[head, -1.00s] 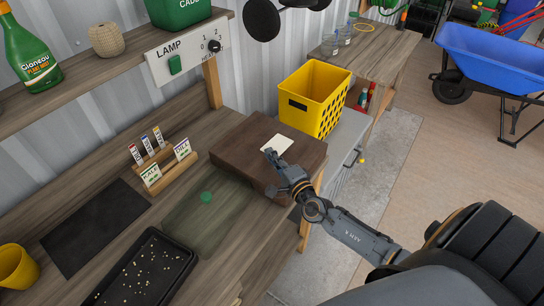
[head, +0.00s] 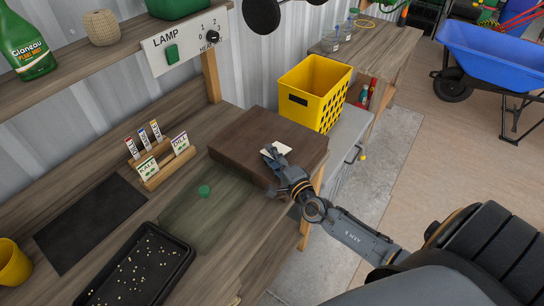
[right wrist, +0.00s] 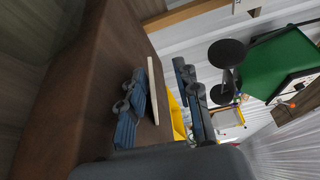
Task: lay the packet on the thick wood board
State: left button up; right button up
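The packet (head: 283,148) is a small, flat, cream-white piece over the top of the thick dark wood board (head: 235,144), partly covered by my right gripper (head: 271,154). In the right wrist view the packet (right wrist: 152,91) shows edge-on as a thin pale strip, close along the left finger. The right finger stands apart from it with a clear gap, so my right gripper (right wrist: 160,100) is open. The board (right wrist: 75,95) fills the left of that view. I cannot tell whether the packet touches the board or still rests on the finger. My left gripper is not in view.
A yellow crate (head: 304,103) stands just behind the board. A rack with several seed packets (head: 163,165), a green translucent mat (head: 185,222) and a black seed tray (head: 125,285) lie to the left. A shelf (head: 90,65) runs above the bench.

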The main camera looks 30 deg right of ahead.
jog(key=shift+s, duration=0.15)
jog(key=s, duration=1.1)
jog(key=shift+s+r, duration=0.15)
jog(key=shift+s, duration=0.25)
